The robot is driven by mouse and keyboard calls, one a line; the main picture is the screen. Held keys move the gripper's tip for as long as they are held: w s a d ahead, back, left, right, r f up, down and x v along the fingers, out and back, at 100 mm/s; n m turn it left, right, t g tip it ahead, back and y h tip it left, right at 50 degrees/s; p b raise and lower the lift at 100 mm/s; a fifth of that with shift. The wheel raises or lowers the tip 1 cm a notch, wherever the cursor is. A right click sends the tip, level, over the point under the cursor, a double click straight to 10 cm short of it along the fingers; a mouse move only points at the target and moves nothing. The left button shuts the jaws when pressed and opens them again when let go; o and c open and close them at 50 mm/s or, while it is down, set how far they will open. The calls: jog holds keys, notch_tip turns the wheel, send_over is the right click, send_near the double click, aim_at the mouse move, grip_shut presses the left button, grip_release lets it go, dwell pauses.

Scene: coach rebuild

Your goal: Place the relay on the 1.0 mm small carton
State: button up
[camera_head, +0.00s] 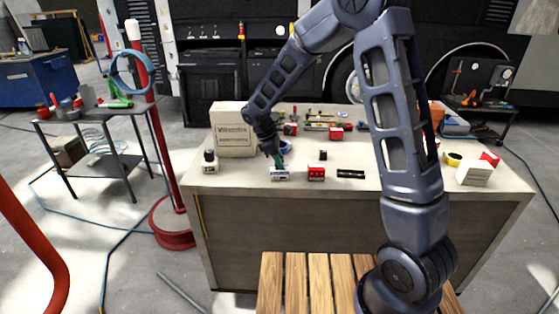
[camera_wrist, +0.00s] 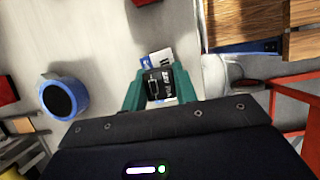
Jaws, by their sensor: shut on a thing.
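My gripper (camera_wrist: 158,88) has green fingers and is shut on a small black relay with white lettering (camera_wrist: 158,84). In the head view my gripper (camera_head: 278,160) is low over the front edge of the workbench; the relay is too small to make out there. A small white and blue carton (camera_head: 279,174) lies on the bench right below the fingers. In the wrist view the carton (camera_wrist: 161,57) shows just past the relay, partly hidden by it. I cannot tell whether the relay touches it. The carton's size label is not readable.
On the workbench (camera_head: 225,185) a red carton (camera_head: 316,173) and a black strip (camera_head: 350,174) lie right of the small carton. A black-capped bottle (camera_head: 209,160) and a large box (camera_head: 232,130) stand left. Several small parts lie behind. The bench's front edge is close.

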jog(key=o, duration=1)
jog(key=shift+c, duration=0.2)
jog(key=v, duration=1.2)
